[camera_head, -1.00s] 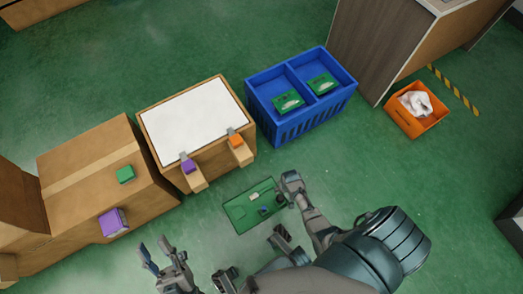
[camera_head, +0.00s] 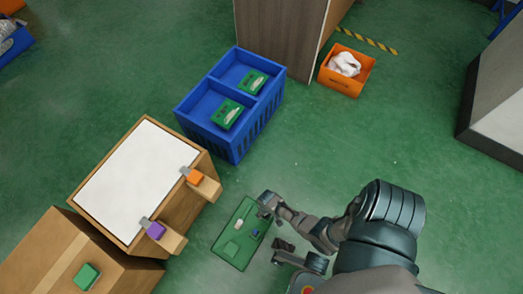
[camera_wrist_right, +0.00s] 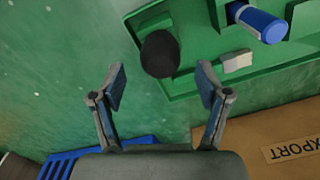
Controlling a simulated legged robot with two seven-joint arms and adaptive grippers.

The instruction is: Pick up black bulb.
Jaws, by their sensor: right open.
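The black bulb (camera_wrist_right: 160,54) is a dark rounded piece at the edge of the green tray in the right wrist view. My right gripper (camera_wrist_right: 161,82) is open, its two fingers spread to either side below the bulb in the picture, and nothing is between them. In the head view my right gripper (camera_head: 267,204) is over the upper right corner of the green tray (camera_head: 228,249), and I cannot make out the bulb there.
The tray also holds a blue cylinder (camera_wrist_right: 258,23) and a small white piece (camera_wrist_right: 237,61). A blue crate (camera_head: 233,149) with two green items stands behind. A white-topped box (camera_head: 140,185) with purple and orange blocks is at left.

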